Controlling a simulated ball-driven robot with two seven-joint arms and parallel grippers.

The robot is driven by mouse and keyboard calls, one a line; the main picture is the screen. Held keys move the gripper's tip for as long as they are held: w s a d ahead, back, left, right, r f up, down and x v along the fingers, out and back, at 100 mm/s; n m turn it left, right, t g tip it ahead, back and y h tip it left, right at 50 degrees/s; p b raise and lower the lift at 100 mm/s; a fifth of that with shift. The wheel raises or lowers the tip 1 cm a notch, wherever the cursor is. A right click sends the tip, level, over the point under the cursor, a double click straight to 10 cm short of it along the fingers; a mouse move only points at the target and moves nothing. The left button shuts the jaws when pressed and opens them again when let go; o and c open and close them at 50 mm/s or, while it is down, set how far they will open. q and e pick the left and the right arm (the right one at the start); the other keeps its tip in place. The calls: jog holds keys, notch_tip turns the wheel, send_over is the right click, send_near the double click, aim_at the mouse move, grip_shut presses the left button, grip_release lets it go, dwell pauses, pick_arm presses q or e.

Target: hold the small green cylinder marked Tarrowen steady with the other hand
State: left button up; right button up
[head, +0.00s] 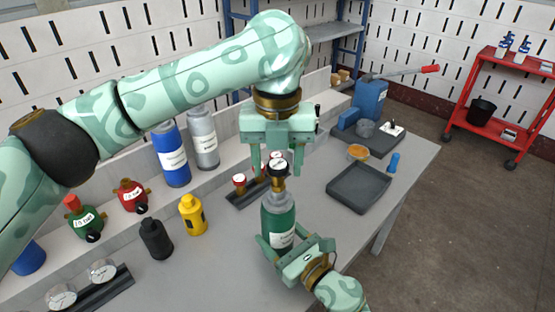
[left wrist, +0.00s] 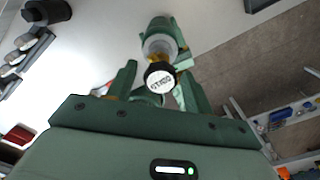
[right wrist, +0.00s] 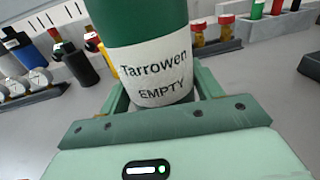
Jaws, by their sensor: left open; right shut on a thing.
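The green cylinder (head: 279,222) stands upright on the table, with a grey shoulder and a brass valve with a black knob (head: 277,167) on top. Its white label (right wrist: 157,75) reads "Tarrowen EMPTY" in the right wrist view. My right gripper (head: 291,250) is shut on its lower body from the front right. My left gripper (head: 277,174) points down from above, open, with its fingers on either side of the valve top. In the left wrist view the knob (left wrist: 159,76) shows between the fingers; I cannot tell whether they touch it.
Small valves stand in a dark rack (head: 245,196) behind the cylinder. A yellow bottle (head: 193,215) and a black bottle (head: 156,239) stand to the left. A dark empty tray (head: 359,188) lies to the right. Blue (head: 171,158) and grey (head: 203,140) cylinders stand at the back.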

aim_at(278, 179)
pick_arm(q)
jog(key=shift+m, duration=0.9)
jog(key=m, duration=0.5)
jog(key=shift+m, duration=0.4)
jog(key=shift+m, duration=0.3)
jog(key=m, duration=0.5)
jog(key=shift+m, duration=0.3)
jog(key=shift+f, duration=1.25)
